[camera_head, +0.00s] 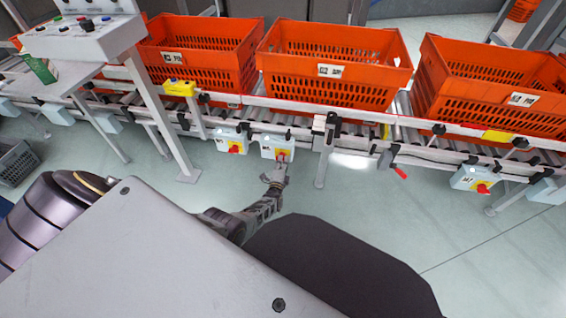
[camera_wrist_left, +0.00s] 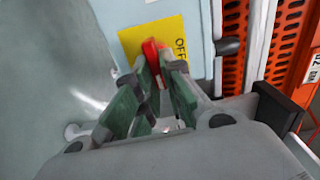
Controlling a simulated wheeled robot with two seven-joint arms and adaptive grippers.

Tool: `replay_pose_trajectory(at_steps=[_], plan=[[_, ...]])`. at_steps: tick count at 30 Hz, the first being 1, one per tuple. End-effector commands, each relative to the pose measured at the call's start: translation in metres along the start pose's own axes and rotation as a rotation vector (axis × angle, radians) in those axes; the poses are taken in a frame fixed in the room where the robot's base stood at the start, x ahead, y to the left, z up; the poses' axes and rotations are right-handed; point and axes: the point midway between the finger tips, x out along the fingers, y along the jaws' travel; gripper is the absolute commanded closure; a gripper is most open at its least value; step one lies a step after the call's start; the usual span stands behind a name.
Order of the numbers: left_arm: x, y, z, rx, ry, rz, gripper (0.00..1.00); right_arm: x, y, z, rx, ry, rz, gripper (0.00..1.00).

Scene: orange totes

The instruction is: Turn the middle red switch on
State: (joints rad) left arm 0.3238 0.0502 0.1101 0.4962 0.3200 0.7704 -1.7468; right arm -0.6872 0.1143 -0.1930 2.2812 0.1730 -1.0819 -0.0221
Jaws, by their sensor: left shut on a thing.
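The middle red switch sits on a light-blue box (camera_head: 275,141) under the conveyor. In the left wrist view its red handle (camera_wrist_left: 151,48) stands in front of a yellow plate (camera_wrist_left: 172,36). The word OFF is readable on the plate's right side. My left gripper (camera_head: 280,163) reaches the front of this box. In the left wrist view its green-grey fingers (camera_wrist_left: 152,66) are closed on the red handle, one on each side. The fingers hide the lower part of the handle. My right gripper is not in view.
Another switch box (camera_head: 231,137) is close on the left, and one (camera_head: 474,179) is far right. A red-tipped lever (camera_head: 399,172) hangs under the conveyor (camera_head: 440,152). Orange totes (camera_head: 335,95) stand on top. A conveyor leg (camera_head: 322,165) is just right of my gripper.

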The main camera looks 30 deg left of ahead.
Motion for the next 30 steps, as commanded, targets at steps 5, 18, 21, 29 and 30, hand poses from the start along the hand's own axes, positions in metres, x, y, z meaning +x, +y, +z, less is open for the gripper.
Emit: replay_pose_trajectory(at_steps=[5,18,21,29,30], plan=[[0.0025,-0.0019,-0.0021,0.045,0.002,-0.004,1.0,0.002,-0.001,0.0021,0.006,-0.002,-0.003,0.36],[0.0026,-0.0019,-0.0024,0.062,0.004,-0.004,1.0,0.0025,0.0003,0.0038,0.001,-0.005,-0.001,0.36],[0.0025,-0.0019,-0.0024,0.062,0.004,-0.004,0.79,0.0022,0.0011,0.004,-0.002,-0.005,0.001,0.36],[0.002,-0.0014,-0.0017,0.06,0.003,-0.004,0.68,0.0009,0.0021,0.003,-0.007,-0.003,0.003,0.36],[0.0018,-0.0012,-0.0015,0.06,0.002,-0.003,0.68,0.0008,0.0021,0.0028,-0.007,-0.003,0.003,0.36]])
